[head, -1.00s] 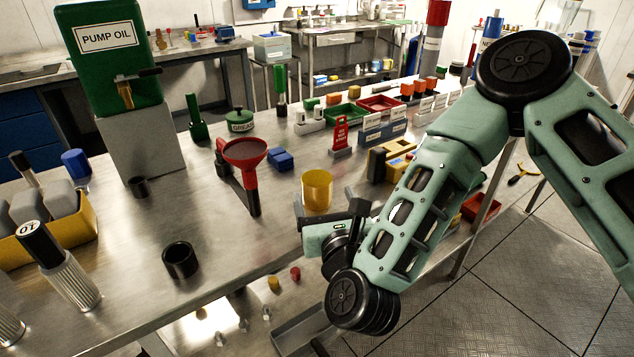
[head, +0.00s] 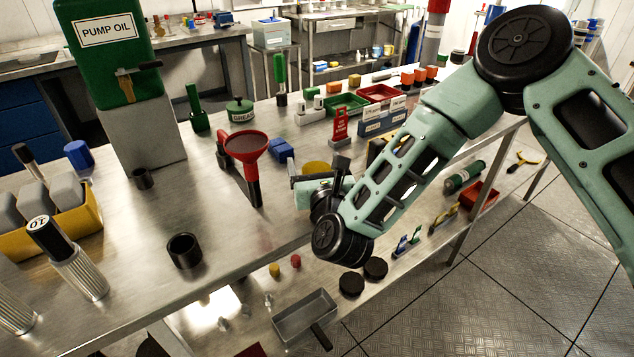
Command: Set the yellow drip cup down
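The yellow drip cup (head: 317,167) stands upright on the steel bench, to the right of the red funnel (head: 246,147). Only its upper part shows; my gripper hides the rest. My gripper (head: 316,166) is in front of the cup in the picture, with its fingers spread to the left and right of the cup's visible part. The fingers look wider apart than the cup. I cannot tell whether either finger touches it.
The bench's front edge passes beneath my arm. Bare bench lies left of the funnel.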

